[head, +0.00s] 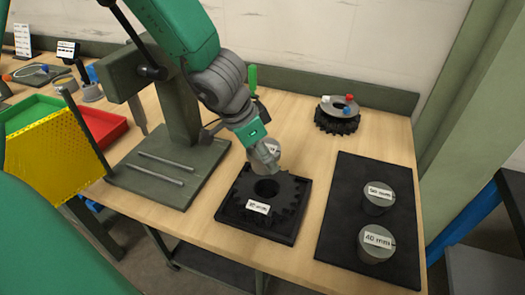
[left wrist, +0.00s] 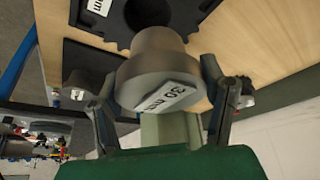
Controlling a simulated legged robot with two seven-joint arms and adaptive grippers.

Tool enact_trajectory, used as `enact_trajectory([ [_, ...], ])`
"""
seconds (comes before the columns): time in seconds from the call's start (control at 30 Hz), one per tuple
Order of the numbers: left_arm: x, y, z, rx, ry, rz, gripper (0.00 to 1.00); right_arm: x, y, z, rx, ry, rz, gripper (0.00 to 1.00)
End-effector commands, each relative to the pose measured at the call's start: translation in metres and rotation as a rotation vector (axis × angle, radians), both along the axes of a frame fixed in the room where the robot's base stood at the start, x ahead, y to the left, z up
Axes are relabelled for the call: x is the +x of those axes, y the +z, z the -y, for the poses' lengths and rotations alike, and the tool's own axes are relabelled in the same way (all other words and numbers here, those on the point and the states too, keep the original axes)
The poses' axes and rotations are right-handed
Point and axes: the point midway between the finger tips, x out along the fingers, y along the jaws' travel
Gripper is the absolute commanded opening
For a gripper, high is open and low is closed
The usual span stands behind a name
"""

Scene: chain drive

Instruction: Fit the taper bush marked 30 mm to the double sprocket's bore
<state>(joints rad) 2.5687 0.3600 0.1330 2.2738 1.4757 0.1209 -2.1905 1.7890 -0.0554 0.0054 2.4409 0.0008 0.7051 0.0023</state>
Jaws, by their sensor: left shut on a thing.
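The grey taper bush (left wrist: 150,62) marked 30 mm is between my left gripper's fingers (left wrist: 158,80) in the left wrist view, its label facing the wrist. In the head view the left gripper (head: 267,152) is shut on this bush (head: 259,161), which is partly hidden by the fingers. It is just behind and above the bore of the dark double sprocket (head: 279,204), apart from the bore. The sprocket lies flat on a black square plate (head: 228,216), its bore open and empty, with a small white label in front. The right gripper is out of view.
Bushes marked 50 mm (head: 379,203) and 40 mm (head: 375,254) stand on a dark mat (head: 345,180) at right. Another sprocket (head: 336,125) with coloured pieces on top sits at the back. A dark green stand (head: 178,130) with two rods rises left of the plate.

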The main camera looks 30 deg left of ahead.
Motion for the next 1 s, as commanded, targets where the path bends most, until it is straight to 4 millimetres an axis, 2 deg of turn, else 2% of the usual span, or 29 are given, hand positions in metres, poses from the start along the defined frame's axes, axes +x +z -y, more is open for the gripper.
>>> enact_trajectory([
  [0.1, 0.0, 0.002, 0.003, 0.002, -0.003, 0.001, 0.13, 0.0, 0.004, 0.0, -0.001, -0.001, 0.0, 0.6],
  [0.6, 0.0, -0.049, -0.004, -0.007, 0.0, 0.001, 0.13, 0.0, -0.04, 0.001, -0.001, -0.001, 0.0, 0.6],
  [1.0, 0.0, -0.058, 0.003, 0.002, -0.001, 0.002, 0.13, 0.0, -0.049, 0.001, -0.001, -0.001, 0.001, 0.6],
])
